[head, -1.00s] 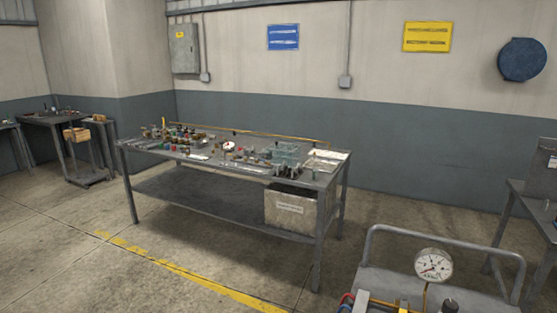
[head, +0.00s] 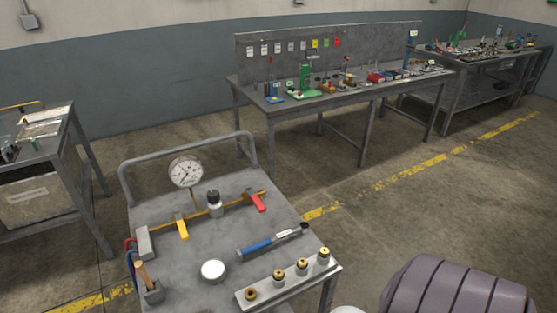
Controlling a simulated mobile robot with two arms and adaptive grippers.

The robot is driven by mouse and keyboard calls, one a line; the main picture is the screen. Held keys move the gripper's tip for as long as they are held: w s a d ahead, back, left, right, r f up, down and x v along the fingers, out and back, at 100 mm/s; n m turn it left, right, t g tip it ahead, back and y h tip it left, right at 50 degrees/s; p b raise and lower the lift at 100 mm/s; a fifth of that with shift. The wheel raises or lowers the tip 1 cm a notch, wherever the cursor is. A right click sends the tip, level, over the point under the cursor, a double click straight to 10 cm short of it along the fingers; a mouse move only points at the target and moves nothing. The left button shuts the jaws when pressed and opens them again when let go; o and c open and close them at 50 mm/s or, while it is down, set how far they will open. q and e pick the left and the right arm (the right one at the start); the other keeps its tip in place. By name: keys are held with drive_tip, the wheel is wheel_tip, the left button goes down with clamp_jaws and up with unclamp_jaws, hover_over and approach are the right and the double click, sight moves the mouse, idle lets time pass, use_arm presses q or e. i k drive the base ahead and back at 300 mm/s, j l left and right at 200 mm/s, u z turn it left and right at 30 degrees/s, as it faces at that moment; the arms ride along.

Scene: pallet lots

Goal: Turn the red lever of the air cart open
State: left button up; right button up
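The air cart (head: 255,187) is a grey metal cart with a push handle, at the lower left of the head view. A brass pipe runs across its top. The red lever (head: 258,202) sits near the right end of this pipe, slanting down to the right. A yellow lever (head: 181,226) hangs from the pipe further left. A round dial gauge (head: 186,172) stands above the pipe. Neither of my grippers is in the view.
On the cart lie a blue-handled tool (head: 262,244), a white round lid (head: 213,270) and a rack (head: 250,305) of brass fittings. A ribbed purple-grey drum (head: 455,292) stands at lower right. Workbenches (head: 335,97) line the back. Floor between is clear.

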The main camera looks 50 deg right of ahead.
sight(255, 198)
drive_tip(key=z, duration=1.25)
drive_tip(key=k+l+u, duration=0.1)
drive_tip(key=u, duration=0.2)
drive_tip(key=k+l+u, duration=0.15)
drive_tip(key=l+u, duration=0.15)
